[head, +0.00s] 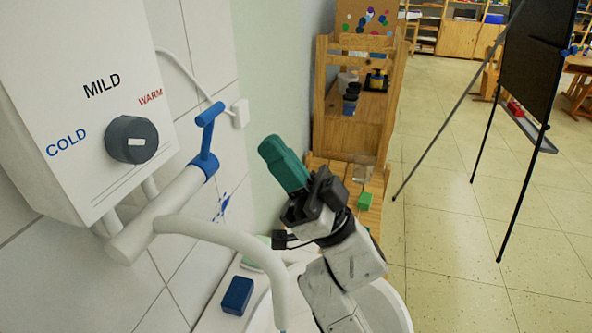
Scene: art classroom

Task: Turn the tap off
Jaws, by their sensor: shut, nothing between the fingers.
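The tap is a white wall pipe (160,212) with a curved white spout (235,240) reaching down over a white basin (392,303). A blue lever handle (208,140) with a crossbar top stands up from the pipe's far end. My gripper (271,149) has teal fingers that look shut and empty. It is to the right of the blue handle in the picture, apart from it, with its fingertips pointing up and left. The spout's lower end is at the bottom edge of the picture, and I cannot clearly tell whether water runs.
A white heater box (75,60) with a dark grey knob (131,140) hangs above the pipe. A blue block (237,296) lies on the basin's edge. A wooden shelf unit (355,122) stands behind my gripper. A black easel board (537,62) stands right; the tiled floor there is open.

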